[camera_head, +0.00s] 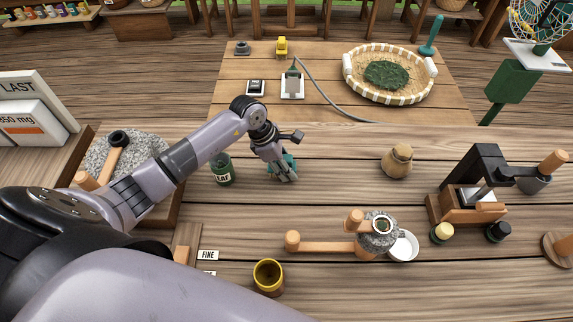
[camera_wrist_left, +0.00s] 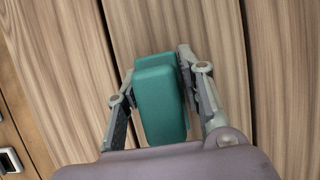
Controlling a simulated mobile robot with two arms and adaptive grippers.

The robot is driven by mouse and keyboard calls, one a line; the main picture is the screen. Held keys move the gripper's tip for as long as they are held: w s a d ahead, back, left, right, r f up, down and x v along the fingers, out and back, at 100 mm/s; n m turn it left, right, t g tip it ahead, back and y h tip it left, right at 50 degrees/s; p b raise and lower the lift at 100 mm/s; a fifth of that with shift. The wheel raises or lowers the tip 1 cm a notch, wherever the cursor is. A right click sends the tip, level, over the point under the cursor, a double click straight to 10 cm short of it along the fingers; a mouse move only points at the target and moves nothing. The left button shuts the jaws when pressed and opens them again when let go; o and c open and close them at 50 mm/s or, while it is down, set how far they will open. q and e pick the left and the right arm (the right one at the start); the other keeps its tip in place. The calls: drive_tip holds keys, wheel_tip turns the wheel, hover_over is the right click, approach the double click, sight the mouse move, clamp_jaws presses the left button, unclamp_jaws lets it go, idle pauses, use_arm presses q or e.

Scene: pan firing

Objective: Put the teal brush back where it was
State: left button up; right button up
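The teal brush (camera_head: 289,161) is over the wooden table, right of the green leaf jar (camera_head: 224,170). My left gripper (camera_head: 284,174) reaches down at it, its fingers partly covering it in the head view. In the left wrist view the teal brush (camera_wrist_left: 160,103) shows as a blocky teal body between the two fingers of my left gripper (camera_wrist_left: 157,70). The fingers close in on both its sides, and the gripper looks shut on it. Whether the brush touches the table is hard to tell. My right gripper is not in view.
A stone mill (camera_head: 378,236) with wooden handles stands front centre by a white cup (camera_head: 403,246). A yellow cup (camera_head: 268,277), a tan jar (camera_head: 397,160) and a black-and-wood device (camera_head: 470,205) stand around. A basket (camera_head: 390,75) sits behind.

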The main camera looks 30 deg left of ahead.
use_arm(q)
drive_tip(key=o, duration=0.3)
drive_tip(key=shift+o, duration=0.2)
drive_tip(key=shift+r, duration=0.25)
drive_tip(key=p+v, duration=0.7)
drive_tip(key=v, duration=0.3)
drive_tip(key=shift+a+r, duration=0.1)
drive_tip(key=shift+r, duration=0.25)
drive_tip(key=shift+s+a+r, duration=0.15)
drive_tip(key=shift+a+r, duration=0.1)
drive_tip(key=shift+r, duration=0.3)
drive_tip(key=shift+f, duration=0.1)
